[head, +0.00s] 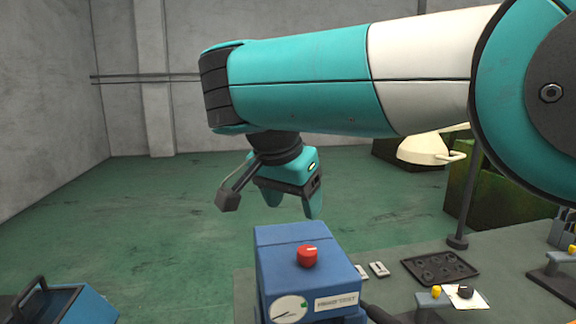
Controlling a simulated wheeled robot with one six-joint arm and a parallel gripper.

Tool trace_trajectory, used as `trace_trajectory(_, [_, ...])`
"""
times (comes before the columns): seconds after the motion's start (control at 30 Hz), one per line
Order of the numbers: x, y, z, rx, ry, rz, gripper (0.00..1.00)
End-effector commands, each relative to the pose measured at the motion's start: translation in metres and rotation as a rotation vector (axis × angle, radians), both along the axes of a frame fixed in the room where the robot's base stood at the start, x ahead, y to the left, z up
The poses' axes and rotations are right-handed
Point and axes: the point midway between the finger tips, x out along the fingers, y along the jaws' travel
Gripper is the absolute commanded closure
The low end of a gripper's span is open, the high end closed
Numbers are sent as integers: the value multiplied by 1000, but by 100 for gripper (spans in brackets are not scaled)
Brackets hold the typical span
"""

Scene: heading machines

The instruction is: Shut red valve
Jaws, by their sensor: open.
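The red valve (307,256) is a small round knob with a pale mark on its top. It sits on top of a blue box (285,247) at the lower middle of the head view. The box has a dial gauge (290,308) and a white label (336,302) on its front. My gripper (292,205) points down with its teal fingers apart and nothing between them. In the picture it is above and slightly left of the red valve, clear of it. How far it is from the valve in depth is hard to tell.
A grey bench (400,300) holds a black tray (440,268), small metal pieces (379,269) and a black knob (465,291) on a white paper. A cream lamp (425,150) stands at right. A blue toolbox (75,305) is at lower left. Green floor (130,220) lies open behind.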

Motion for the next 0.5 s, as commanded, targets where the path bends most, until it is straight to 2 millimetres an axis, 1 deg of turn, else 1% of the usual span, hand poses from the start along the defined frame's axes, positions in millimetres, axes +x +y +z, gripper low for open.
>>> trace_trajectory(0.03, [-3, 3, 17, 0, -1, 1, 33])
trace_trajectory(0.1, [-8, 5, 28, 1, 0, 0, 33])
trace_trajectory(0.2, [-12, 7, 39, 0, 0, 0, 33])
trace_trajectory(0.33, [-15, 8, 44, -1, 1, 1, 33])
trace_trajectory(0.5, [-16, 9, 44, -1, 0, 0, 33])
